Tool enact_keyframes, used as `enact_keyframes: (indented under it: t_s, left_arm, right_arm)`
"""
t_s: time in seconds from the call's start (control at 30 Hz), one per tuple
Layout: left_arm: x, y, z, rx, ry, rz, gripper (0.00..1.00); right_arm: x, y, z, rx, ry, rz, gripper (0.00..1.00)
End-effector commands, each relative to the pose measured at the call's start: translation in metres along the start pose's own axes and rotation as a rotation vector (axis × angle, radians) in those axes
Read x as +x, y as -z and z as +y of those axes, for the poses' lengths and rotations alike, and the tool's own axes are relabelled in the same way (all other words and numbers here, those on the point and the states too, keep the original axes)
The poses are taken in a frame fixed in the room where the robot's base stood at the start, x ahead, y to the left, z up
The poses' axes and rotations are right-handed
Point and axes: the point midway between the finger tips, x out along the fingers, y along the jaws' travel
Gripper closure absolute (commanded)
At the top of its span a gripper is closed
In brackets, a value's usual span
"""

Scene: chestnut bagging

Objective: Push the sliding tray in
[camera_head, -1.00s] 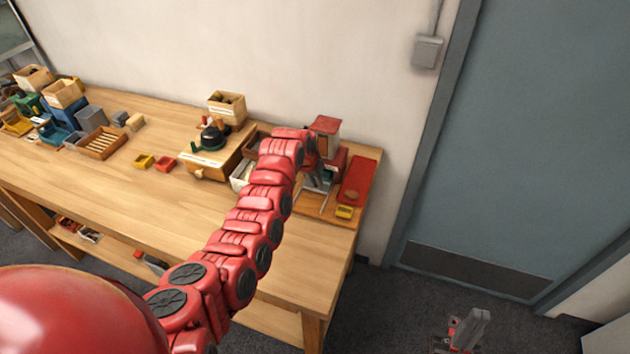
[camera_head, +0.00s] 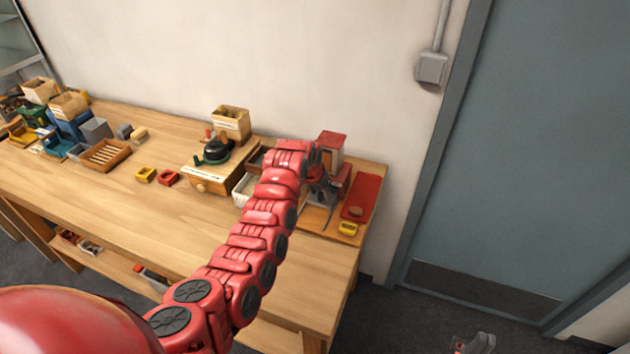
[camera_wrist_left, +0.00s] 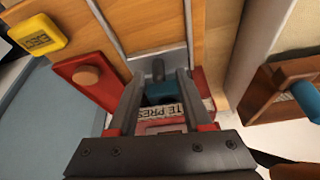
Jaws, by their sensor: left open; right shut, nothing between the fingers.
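The red press (camera_head: 331,146) stands at the right end of the workbench. In the left wrist view, a metal plate with a grey upright knob (camera_wrist_left: 158,70) lies between two metal rails on a wooden board; I take it for the sliding tray. My left gripper (camera_wrist_left: 158,88) is open, its two fingers on either side of the knob; contact cannot be told. A label with partly readable print (camera_wrist_left: 168,115) shows behind the fingers. In the head view my left gripper (camera_head: 318,175) is at the press and partly hides it. My right gripper (camera_head: 474,343) is low at the right, away from the bench.
A red panel with a round wooden piece (camera_head: 357,211) and a yellow box (camera_head: 347,229) lie right of the press. A wooden box with a black-topped device (camera_head: 214,150) stands left of it. The front of the bench (camera_head: 150,222) is clear.

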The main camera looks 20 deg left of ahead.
Motion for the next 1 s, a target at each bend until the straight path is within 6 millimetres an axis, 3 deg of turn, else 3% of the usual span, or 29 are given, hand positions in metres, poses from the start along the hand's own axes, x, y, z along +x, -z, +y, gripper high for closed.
enact_keyframes:
  t_s: [0.23,0.5,0.6,0.83,1.0]
  left_arm:
    - [-0.025,-0.001,0.001,-0.001,0.0,0.006,0.51]
    - [-0.082,0.0,0.0,0.0,0.002,0.01,0.51]
    - [-0.116,0.002,-0.001,-0.003,-0.001,0.007,0.51]
    - [-0.144,0.001,-0.001,-0.003,-0.002,0.001,0.51]
    - [-0.158,0.0,-0.001,-0.003,-0.002,0.001,0.51]
  right_arm:
    - [-0.011,-0.002,-0.001,0.0,0.0,0.0,1.0]
    - [-0.031,-0.005,-0.002,0.0,0.0,0.0,1.0]
    - [-0.017,-0.003,-0.001,0.0,0.0,0.0,1.0]
    - [0.002,0.0,0.0,0.0,0.0,0.0,1.0]
    - [0.004,0.001,0.0,0.0,0.0,0.0,1.0]
